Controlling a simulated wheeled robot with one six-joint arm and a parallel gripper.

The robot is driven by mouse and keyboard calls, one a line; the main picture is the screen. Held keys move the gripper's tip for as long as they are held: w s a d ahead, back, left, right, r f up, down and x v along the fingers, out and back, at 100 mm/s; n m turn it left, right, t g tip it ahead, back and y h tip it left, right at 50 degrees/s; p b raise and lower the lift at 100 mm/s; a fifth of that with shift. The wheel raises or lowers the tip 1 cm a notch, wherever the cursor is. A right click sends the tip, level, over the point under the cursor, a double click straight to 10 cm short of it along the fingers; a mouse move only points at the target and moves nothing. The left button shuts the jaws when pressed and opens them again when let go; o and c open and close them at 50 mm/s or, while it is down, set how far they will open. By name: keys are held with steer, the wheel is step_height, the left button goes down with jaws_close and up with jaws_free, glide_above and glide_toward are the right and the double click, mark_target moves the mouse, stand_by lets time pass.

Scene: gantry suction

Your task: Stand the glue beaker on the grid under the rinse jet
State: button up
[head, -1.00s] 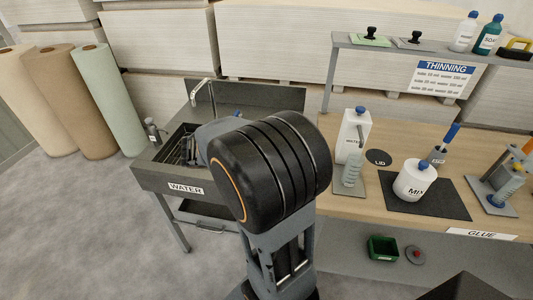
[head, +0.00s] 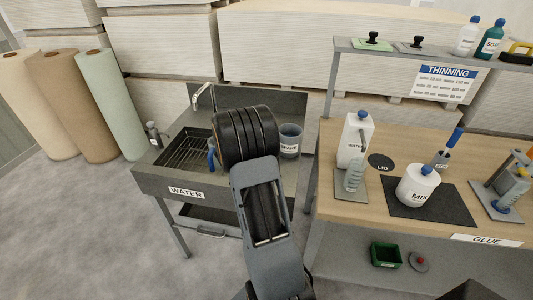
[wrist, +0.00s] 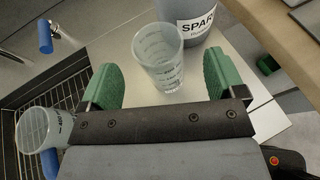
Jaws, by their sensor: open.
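My gripper (wrist: 160,74) is open in the wrist view, its two green fingers apart. A clear measuring beaker (wrist: 158,52) stands between and just beyond the fingertips, and no grip on it shows. A second clear beaker (wrist: 38,130) is at the left over the wire grid (wrist: 70,88), left of my gripper. I cannot read a glue label on either one. In the head view the grid (head: 187,151) lies in the sink, and my own arm hides my gripper and both beakers. I cannot clearly make out the rinse jet; a blue-ended part (wrist: 45,36) is near the grid.
A grey SPARE pot (head: 290,139) stands on the sink's right side, close behind the middle beaker; it also shows in the wrist view (wrist: 192,18). A tap (head: 204,95) rises at the sink's back. The workbench (head: 430,222) is at the right, with a MIX pot (head: 417,186).

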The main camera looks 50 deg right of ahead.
steer(key=shift+p+x, duration=0.75)
steer(key=shift+x, duration=1.95)
steer(key=shift+w, duration=0.15)
steer(key=shift+c, duration=0.3)
steer(key=c, duration=1.4)
steer(key=shift+r, duration=0.1)
steer(key=shift+c, duration=0.7)
steer(key=shift+r, duration=0.1)
